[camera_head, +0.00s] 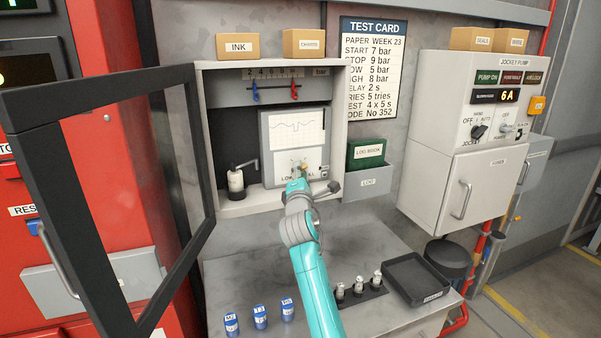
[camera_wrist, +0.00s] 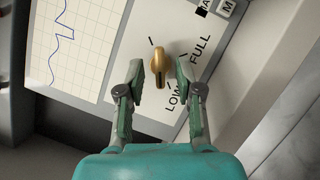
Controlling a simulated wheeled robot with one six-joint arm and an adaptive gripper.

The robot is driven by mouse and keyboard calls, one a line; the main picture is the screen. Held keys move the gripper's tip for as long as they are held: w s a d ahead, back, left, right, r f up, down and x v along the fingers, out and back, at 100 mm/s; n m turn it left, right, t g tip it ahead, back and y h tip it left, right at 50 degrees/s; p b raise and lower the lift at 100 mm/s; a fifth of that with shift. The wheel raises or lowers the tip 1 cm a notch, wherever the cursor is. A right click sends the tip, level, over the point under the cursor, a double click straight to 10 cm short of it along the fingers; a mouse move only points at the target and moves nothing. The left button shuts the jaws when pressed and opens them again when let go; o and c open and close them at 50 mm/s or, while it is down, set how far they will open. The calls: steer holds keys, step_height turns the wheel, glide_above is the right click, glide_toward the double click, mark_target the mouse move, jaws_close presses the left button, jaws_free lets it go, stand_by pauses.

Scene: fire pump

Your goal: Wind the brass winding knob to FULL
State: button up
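The brass winding knob (camera_wrist: 158,66) sits on the white recorder face, between tick marks and the words LOW and FULL in the wrist view. It looks like a narrow bar with a dark slot or end at its lower part. My gripper (camera_wrist: 159,78) is open, with one finger on each side of the knob and a visible gap to each. In the head view the recorder (camera_head: 293,130) stands inside the open grey cabinet (camera_head: 340,100), and the knob (camera_head: 303,168) shows just above my arm's end. My gripper's fingers are mostly hidden there behind my wrist.
The cabinet's glazed door (camera_head: 105,190) stands open at the left. The table below holds blue canisters (camera_head: 260,318), several small metal parts (camera_head: 358,285) and a black tray (camera_head: 417,280).

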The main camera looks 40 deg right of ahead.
steer(key=shift+w+d+r, duration=0.1)
steer(key=shift+w+d, duration=0.25)
steer(key=shift+w, duration=0.05)
jaws_close()
